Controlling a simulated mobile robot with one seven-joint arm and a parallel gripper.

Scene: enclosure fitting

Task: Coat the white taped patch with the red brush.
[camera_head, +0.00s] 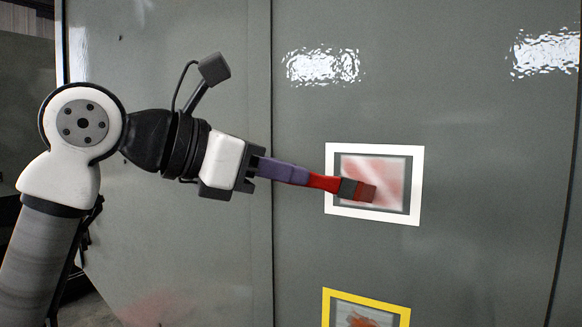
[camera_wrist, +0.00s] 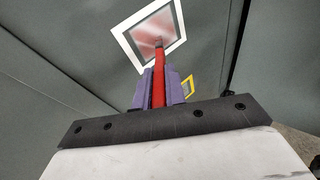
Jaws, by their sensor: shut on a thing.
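The white taped patch (camera_head: 416,185) is a white-bordered rectangle on the grey panel. Its inside carries smeared, uneven red, with paler streaks and grey strips along the edges. It also shows in the wrist view (camera_wrist: 127,42). The red brush (camera_head: 323,182) is held in my gripper (camera_head: 285,171), bristles at the patch's lower middle. Whether the bristles touch the surface I cannot tell. In the wrist view the purple fingers of my gripper (camera_wrist: 160,88) are shut on the red handle (camera_wrist: 159,72), which points at the patch.
A yellow-bordered patch (camera_head: 326,308) with orange-red marks lies below the white one, partly cut off by the frame. It also shows in the wrist view (camera_wrist: 191,86). A vertical panel seam runs left of both patches. The grey panel (camera_head: 480,150) to the right is bare.

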